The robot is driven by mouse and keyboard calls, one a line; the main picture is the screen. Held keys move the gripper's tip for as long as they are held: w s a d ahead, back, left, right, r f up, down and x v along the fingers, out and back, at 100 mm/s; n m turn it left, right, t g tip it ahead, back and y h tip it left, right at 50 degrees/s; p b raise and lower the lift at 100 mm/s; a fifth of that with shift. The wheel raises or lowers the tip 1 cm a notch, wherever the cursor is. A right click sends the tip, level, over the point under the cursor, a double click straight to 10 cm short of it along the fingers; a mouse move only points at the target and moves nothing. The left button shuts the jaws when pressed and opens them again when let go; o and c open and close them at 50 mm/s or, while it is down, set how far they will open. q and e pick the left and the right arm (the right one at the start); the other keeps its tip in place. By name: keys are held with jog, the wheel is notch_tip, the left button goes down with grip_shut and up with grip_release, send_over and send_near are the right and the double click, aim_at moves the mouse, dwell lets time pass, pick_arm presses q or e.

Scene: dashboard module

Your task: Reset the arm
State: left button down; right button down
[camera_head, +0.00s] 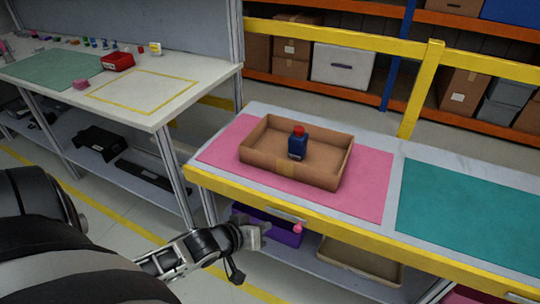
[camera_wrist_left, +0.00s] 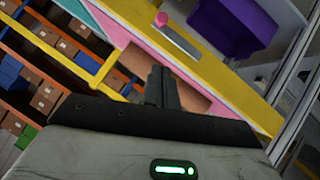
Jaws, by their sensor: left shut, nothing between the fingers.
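My left gripper (camera_head: 258,236) is in front of the bench's yellow front edge, low and near the shelf below. Its fingers also show in the left wrist view (camera_wrist_left: 158,85), close together and empty. My left arm comes in from the lower left. A blue bottle with a red cap (camera_head: 298,146) stands upright in an open cardboard box (camera_head: 265,168), away from the gripper. My right gripper does not show.
The box sits on a pink mat (camera_head: 225,152), beside a teal mat (camera_head: 460,215). A purple bin (camera_head: 285,232) and a tan tray (camera_head: 345,262) are on the shelf below, close to the gripper. A white table (camera_head: 60,95) stands at the left.

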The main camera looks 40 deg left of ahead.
pick_arm(q)
jog(key=shift+s+r, duration=0.1)
jog(key=s+d+r+m+g, duration=0.3)
jog(key=s+d+m+g, duration=0.15)
jog(key=s, duration=0.25)
jog(key=s+d+r+m+g, duration=0.3)
jog(key=s+d, duration=0.3)
jog(key=s, duration=0.2)
jog(key=w+d+f+t+h, duration=0.2)
jog(key=w+d+f+t, duration=0.3)
jog(key=f, duration=0.3)
jog(key=shift+w+t, duration=0.65)
